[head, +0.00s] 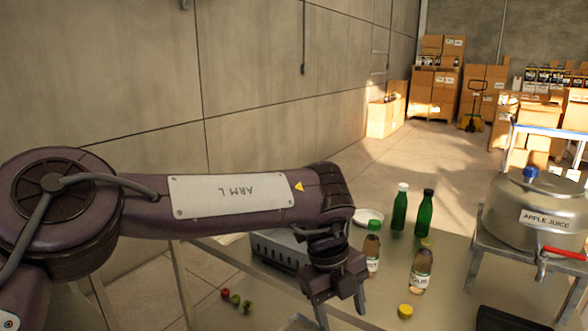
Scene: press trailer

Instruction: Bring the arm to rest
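My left arm comes in from the left and stretches across the picture above the table (440,262). My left gripper (341,308) hangs pointing down at the table's near left part, with its two fingers apart and nothing visible between them. It is in front of and to the left of a small bottle (372,252). Part of a grey crate-like box (278,250) is hidden behind the arm and gripper. My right gripper is not in view.
Two green bottles (399,208) (425,213), a labelled bottle (420,272), a yellow lid (405,311) and a white plate (368,217) are nearby. A metal apple juice tank (510,212) with a red-handled tap stands right. Small fruits (236,299) lie lower left.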

